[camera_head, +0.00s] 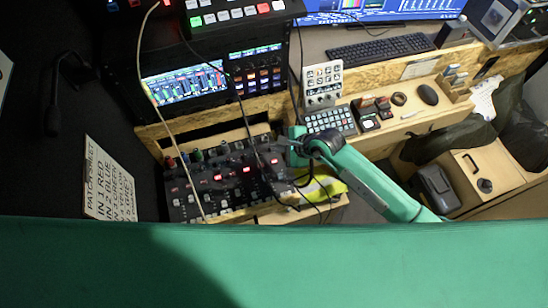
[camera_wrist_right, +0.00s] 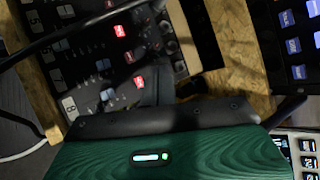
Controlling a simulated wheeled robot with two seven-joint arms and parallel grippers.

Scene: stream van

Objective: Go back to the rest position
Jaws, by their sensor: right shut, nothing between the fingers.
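My right gripper (camera_head: 284,142) is shut and empty. Its green arm (camera_head: 375,188) comes in from the right, and the gripper hangs over the right end of the black patch unit (camera_head: 225,180) with red lit displays and cables. In the right wrist view the green wood-grained gripper body (camera_wrist_right: 205,155) fills the bottom, and the patch unit (camera_wrist_right: 95,60) lies beyond it. Whether the fingers touch a cable cannot be told. My left gripper is not in view.
A black cable (camera_head: 243,115) and a pale cable (camera_head: 147,90) hang across the patch unit. A button keypad (camera_head: 330,120) and a white key panel (camera_head: 322,84) stand near the gripper. A patch sheet (camera_head: 108,183) is at left. A yellow item (camera_head: 322,190) lies below the arm.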

